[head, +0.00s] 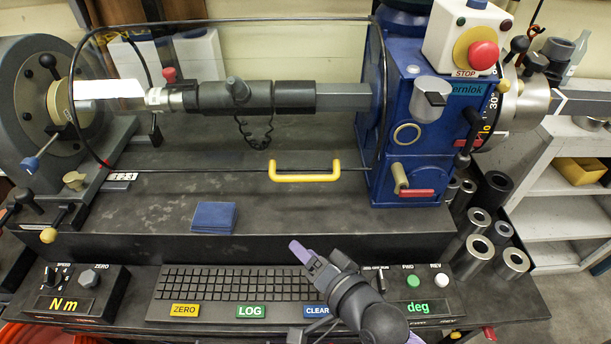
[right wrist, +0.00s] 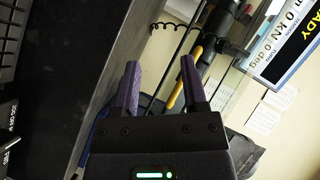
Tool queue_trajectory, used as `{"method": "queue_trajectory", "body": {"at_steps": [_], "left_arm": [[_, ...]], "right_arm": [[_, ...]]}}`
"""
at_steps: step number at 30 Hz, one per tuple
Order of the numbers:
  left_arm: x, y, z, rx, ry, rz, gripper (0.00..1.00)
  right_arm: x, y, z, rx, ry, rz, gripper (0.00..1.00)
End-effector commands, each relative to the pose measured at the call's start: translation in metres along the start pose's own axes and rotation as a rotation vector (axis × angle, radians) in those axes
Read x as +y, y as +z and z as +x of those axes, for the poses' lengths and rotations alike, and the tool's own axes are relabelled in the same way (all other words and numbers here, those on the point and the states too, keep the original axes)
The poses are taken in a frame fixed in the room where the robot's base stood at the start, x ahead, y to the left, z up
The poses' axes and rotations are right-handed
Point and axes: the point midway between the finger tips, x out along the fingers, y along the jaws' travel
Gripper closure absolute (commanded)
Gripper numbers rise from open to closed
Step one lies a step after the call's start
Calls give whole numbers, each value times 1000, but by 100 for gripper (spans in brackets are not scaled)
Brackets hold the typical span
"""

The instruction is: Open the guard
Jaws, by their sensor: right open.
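The guard (head: 230,171) is a clear panel with a thin black frame, standing closed in front of the shaft on the bench. Its yellow handle (head: 304,177) is at the lower edge, right of the middle. In the right wrist view the yellow handle (right wrist: 197,62) shows beyond the fingers, partly hidden by the right-hand one. My right gripper (head: 303,250), with purple fingers, is below the handle and apart from it, above the front of the bench. In the right wrist view my right gripper (right wrist: 160,82) is open with nothing between its fingers. My left gripper is not in view.
A keyboard (head: 235,283) and a control box (head: 75,292) lie along the front. A blue pad (head: 214,217) lies on the bench ledge. The blue gearbox (head: 410,130) with a red stop button (head: 483,55) stands right of the guard. Metal sockets (head: 480,220) stand at right.

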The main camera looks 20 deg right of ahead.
Motion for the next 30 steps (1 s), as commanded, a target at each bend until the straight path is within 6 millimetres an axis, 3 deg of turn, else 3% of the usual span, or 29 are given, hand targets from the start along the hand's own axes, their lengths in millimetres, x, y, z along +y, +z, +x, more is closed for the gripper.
{"method": "queue_trajectory", "body": {"at_steps": [3, 8, 11, 21, 30], "left_arm": [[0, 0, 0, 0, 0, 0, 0], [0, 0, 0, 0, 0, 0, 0], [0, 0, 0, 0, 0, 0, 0], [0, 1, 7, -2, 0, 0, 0], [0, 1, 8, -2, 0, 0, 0]], "right_arm": [[-5, -32, 7, 187, -172, 252, 45], [-6, -61, 4, 335, -317, 442, 45], [-8, -69, 13, 352, -335, 462, 45], [-25, -97, 78, 351, -333, 456, 45], [-28, -102, 90, 349, -330, 456, 45]]}}
